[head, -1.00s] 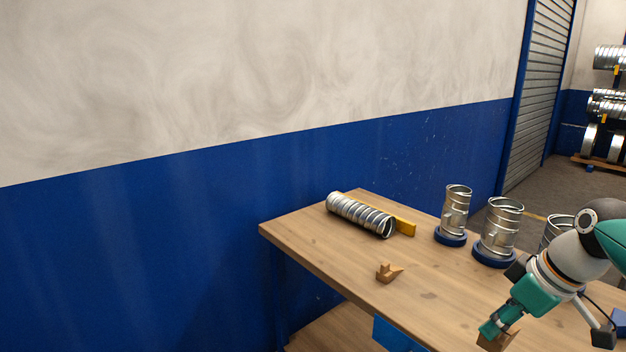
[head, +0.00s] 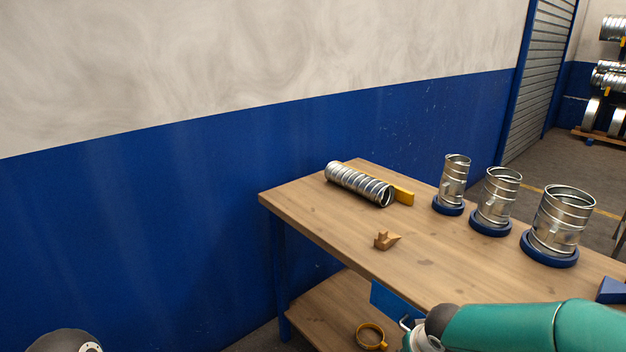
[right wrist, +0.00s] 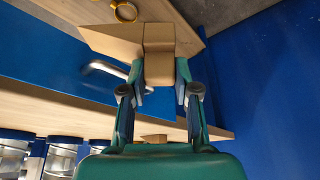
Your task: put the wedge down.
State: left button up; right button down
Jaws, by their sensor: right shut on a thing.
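A tan wooden wedge (right wrist: 158,55) is held between the fingers of my right gripper (right wrist: 160,80) in the right wrist view. The gripper is shut on it, in front of the blue drawer and its metal handle. In the head view this gripper and the held wedge are below the picture's edge; only my right arm shows at the bottom right. A second wooden wedge piece (head: 386,240) lies on the workbench (head: 430,265), and a small wooden piece (right wrist: 153,139) shows beyond the bench edge in the right wrist view. My left gripper is not in view.
A spiral duct (head: 358,184) lies on the bench against a yellow bar (head: 404,197). Three upright duct pieces in blue rings, one of them large (head: 562,220), stand along the back right. A yellow ring (head: 371,336) lies on the lower shelf.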

jog(key=shift+f, duration=0.4)
jog(key=s+f, duration=0.4)
jog(key=shift+a+f, duration=0.15)
jog(key=shift+f, duration=0.25)
